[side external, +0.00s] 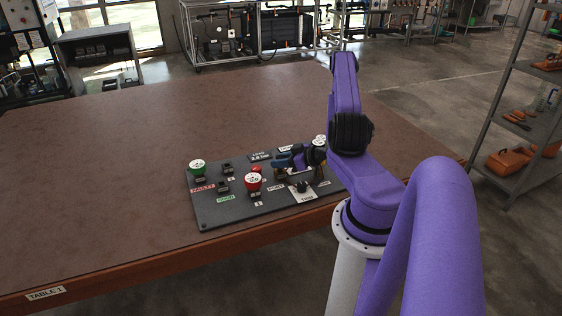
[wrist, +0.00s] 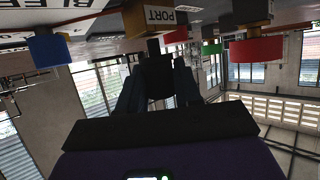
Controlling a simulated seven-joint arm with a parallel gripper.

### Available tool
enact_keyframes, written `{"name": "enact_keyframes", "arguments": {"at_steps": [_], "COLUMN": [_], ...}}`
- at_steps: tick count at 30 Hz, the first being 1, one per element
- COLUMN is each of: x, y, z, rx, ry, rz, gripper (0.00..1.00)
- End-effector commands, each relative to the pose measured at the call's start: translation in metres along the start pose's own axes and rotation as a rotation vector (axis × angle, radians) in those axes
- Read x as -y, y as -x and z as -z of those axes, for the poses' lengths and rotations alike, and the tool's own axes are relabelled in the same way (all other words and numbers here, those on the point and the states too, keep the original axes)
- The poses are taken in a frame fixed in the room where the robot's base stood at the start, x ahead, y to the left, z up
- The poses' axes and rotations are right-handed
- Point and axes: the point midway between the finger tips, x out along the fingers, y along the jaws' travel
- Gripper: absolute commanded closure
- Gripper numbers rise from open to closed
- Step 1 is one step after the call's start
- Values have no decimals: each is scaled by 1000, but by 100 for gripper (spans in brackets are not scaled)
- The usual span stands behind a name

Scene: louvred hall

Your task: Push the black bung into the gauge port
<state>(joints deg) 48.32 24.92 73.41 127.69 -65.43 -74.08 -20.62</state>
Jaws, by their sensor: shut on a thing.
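The black bung (wrist: 158,78) is between the dark blue fingers of my gripper (wrist: 157,92) in the wrist view, with its far end toward a brass-coloured block labelled PORT (wrist: 160,15). I cannot tell whether the bung touches the port or is inside it; the opening is hidden. In the side view my gripper (side external: 284,160) lies low and roughly level over the grey panel (side external: 222,209), pointing left. The bung cannot be made out there.
The panel carries a green-topped knob (side external: 197,166), a red-topped knob (side external: 253,181) and a black knob on a white plate (side external: 302,187) close to my gripper. The brown table (side external: 130,150) is clear to the left and behind.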

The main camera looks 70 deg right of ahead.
Motion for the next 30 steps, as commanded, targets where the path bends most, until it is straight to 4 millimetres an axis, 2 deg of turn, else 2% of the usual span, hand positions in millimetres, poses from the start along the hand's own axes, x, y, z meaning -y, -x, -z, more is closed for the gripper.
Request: {"name": "enact_keyframes", "arguments": {"at_steps": [11,30], "x": [0,0], "y": [0,-6], "z": [0,-13], "rx": [0,0], "ry": [0,-1], "rz": [1,0], "gripper": [100,100]}}
